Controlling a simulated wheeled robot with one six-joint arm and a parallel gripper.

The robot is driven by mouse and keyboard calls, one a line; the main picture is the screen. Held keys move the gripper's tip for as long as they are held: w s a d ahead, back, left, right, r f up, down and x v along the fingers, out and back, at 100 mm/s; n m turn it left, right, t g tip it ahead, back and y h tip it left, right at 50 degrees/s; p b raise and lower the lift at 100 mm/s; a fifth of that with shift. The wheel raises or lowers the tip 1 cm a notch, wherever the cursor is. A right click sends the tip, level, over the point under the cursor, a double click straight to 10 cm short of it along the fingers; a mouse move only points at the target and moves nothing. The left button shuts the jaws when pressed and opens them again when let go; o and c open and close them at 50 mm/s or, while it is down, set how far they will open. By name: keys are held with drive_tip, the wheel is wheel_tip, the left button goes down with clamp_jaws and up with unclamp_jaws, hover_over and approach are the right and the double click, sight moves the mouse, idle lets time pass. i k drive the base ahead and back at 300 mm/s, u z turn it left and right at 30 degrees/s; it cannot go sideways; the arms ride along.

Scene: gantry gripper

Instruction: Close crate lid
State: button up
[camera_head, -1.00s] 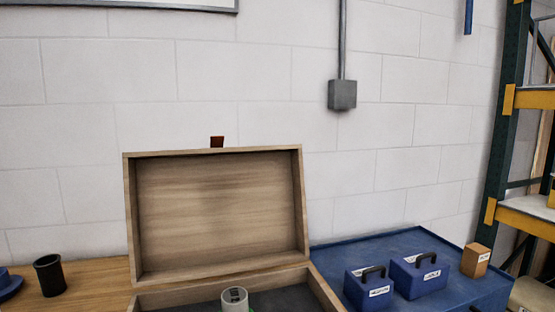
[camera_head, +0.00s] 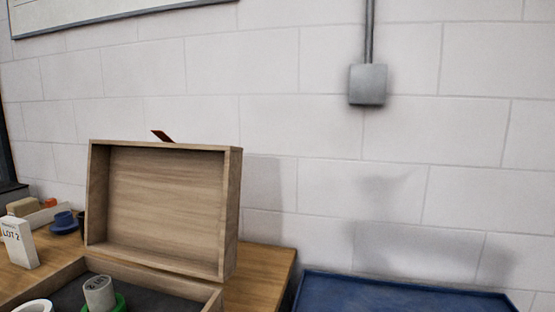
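The wooden crate (camera_head: 198,290) stands on the wooden table at the lower left, its front cut off by the picture's lower edge. Its lid (camera_head: 165,210) is open and stands up at the back, with its hollow inside facing me. A reddish-brown tab (camera_head: 162,136) sticks up from the lid's top edge. Inside the crate, on a dark floor, are a grey labelled cylinder (camera_head: 98,293) by a green ring (camera_head: 121,302) and part of a white round thing (camera_head: 34,307). My gripper is not in view.
A white box marked LOT 2 (camera_head: 19,243) and a blue round item (camera_head: 64,222) stand left of the crate. A blue surface (camera_head: 400,295) lies at the lower right, its visible part bare. A block wall with a grey box (camera_head: 368,85) is behind.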

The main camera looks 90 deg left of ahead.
sight(171, 206)
drive_tip(key=i, duration=1)
drive_tip(key=u, duration=3.3)
drive_tip(key=i, duration=0.5)
drive_tip(key=z, duration=0.05)
